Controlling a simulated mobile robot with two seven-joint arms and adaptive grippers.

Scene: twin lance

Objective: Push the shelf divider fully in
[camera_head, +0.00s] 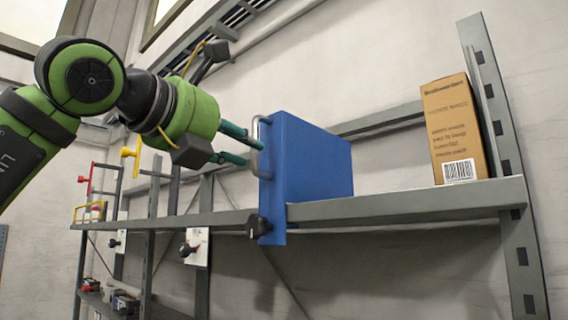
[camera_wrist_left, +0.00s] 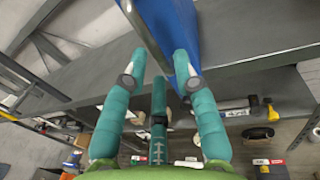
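The shelf divider is a tall blue upright panel (camera_head: 315,165) standing on the grey shelf (camera_head: 400,207). Its narrow front plate hangs below the shelf's front edge and carries a grey bow handle (camera_head: 253,165) and a black knob (camera_head: 257,227). My left gripper (camera_head: 253,152) is at the handle, its teal fingertips close to the plate. In the left wrist view the fingers (camera_wrist_left: 160,63) are spread, with the handle (camera_wrist_left: 143,30) running between them and the blue panel (camera_wrist_left: 175,25) beyond. Contact with the handle or plate cannot be told. My right gripper is not in view.
A brown cardboard box (camera_head: 453,130) stands on the shelf right of the divider, with a gap between. A grey perforated post (camera_head: 490,100) bounds the right end. White tags with black knobs (camera_head: 195,247) hang at the left. Small items lie on a lower level.

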